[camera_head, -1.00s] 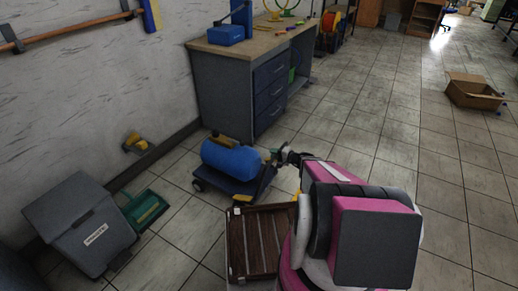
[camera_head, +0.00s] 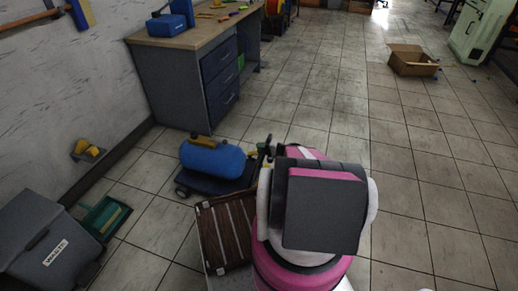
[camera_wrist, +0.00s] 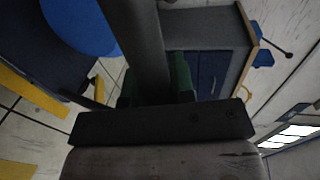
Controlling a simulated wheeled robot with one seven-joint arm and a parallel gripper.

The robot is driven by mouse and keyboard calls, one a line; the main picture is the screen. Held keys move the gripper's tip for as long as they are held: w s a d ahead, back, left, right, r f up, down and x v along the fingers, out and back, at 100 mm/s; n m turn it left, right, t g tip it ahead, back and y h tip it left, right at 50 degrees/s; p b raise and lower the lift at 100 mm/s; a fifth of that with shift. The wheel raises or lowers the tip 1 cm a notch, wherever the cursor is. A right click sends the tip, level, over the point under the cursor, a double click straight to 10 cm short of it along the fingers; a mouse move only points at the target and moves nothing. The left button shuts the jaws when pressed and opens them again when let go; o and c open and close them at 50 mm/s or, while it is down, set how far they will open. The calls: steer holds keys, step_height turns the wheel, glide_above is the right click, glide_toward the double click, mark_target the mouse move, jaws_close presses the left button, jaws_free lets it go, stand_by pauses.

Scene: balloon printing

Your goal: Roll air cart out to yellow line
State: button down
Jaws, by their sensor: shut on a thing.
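The air cart, a dark flat cart with a blue tank (camera_head: 212,158), stands on the tiled floor left of my arm, in front of the workbench. In the wrist view the blue tank (camera_wrist: 82,22) is at the upper left. My gripper (camera_wrist: 157,92) is shut on a grey bar (camera_wrist: 150,40), which looks like the cart's handle. Its green finger pads show on both sides of the bar. In the head view my pink arm mostly hides the grip. Yellow strips (camera_wrist: 32,94) show low at the left of the wrist view; they look like floor marking.
A workbench with blue drawers (camera_head: 170,82) stands behind the cart. A brown slatted crate (camera_head: 226,235) is close in front of it. A grey waste bin (camera_head: 40,245) and green dustpan (camera_head: 104,217) are at the left wall. A cardboard box (camera_head: 412,62) lies far right. The right floor is open.

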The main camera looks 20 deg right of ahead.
steer(key=c, duration=1)
jaws_free()
steer(key=shift+o, duration=0.2)
steer(key=shift+d, duration=0.1)
steer(key=v, duration=1)
steer(key=shift+s+d, duration=0.15)
steer(key=shift+d, duration=0.1)
steer(key=shift+r, duration=0.1)
